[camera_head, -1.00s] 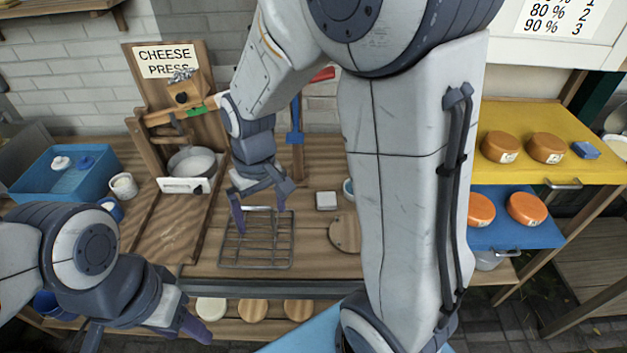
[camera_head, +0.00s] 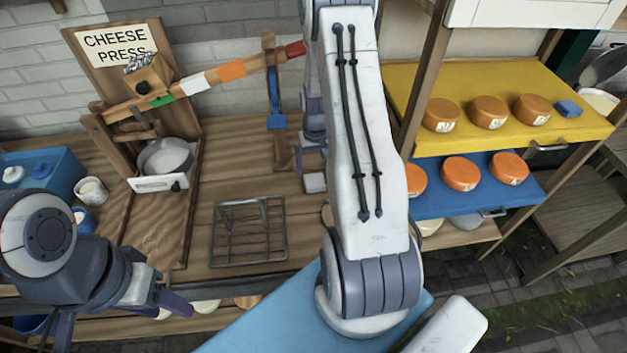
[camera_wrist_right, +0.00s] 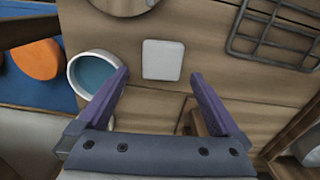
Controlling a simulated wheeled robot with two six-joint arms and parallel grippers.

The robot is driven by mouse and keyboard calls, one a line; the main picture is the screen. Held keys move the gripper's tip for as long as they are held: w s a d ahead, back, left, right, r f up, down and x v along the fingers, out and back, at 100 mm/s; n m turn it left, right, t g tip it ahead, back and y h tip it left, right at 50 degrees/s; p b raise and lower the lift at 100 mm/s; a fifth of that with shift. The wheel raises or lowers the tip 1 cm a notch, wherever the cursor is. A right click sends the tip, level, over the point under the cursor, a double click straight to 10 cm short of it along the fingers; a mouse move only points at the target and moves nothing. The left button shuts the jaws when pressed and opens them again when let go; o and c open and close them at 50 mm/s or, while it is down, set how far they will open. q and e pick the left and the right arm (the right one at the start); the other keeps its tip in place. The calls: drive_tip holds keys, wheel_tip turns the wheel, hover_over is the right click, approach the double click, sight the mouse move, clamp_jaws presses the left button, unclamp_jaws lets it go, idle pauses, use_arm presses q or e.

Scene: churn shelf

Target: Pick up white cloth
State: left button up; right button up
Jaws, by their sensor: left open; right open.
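The white cloth is a small folded-looking square (camera_wrist_right: 162,60) lying flat on the wooden table in the right wrist view. It also shows in the head view (camera_head: 315,184), partly covered by my right arm. My right gripper (camera_wrist_right: 158,77) is open and empty, its two purple fingers spread to either side of the cloth's near edge in the picture. I cannot tell its height above the cloth. In the head view my right gripper is mostly hidden behind the arm. My left gripper (camera_head: 168,300) is open at the table's front left, away from the cloth.
A white-rimmed bowl with blue inside (camera_wrist_right: 94,76) sits beside the right gripper's left finger. A wire rack (camera_head: 248,240) lies left of the cloth. The cheese press (camera_head: 150,100) stands behind it. Shelves with orange cheeses (camera_head: 487,112) are at right.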

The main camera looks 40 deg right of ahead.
sight(315, 180)
drive_tip(key=shift+a+f, duration=0.1)
drive_tip(key=shift+f, duration=0.15)
wheel_tip(315, 180, down, 3)
drive_tip(key=shift+f+p, duration=0.2)
drive_tip(key=shift+p, duration=0.7)
drive_tip(key=shift+f, duration=0.65)
drive_tip(key=c, duration=1.2)
drive_tip(key=shift+r, duration=0.15)
drive_tip(key=shift+c, duration=0.2)
drive_tip(key=shift+r, duration=0.5)
wheel_tip(315, 180, up, 2)
drive_tip(key=shift+w+r+b, duration=0.1)
drive_tip(key=shift+r+b, duration=0.15)
drive_tip(key=shift+b, duration=0.55)
drive_tip(key=s+d+r+b, duration=0.1)
drive_tip(key=s+d+r, duration=0.1)
drive_tip(key=s, duration=0.3)
drive_tip(key=s+d+r+b, duration=0.1)
drive_tip(key=s+d+r, duration=0.1)
drive_tip(key=s+r, duration=0.3)
drive_tip(key=shift+s+d+r+b, duration=0.15)
drive_tip(key=shift+s+d+b, duration=0.15)
drive_tip(key=shift+s+b, duration=0.1)
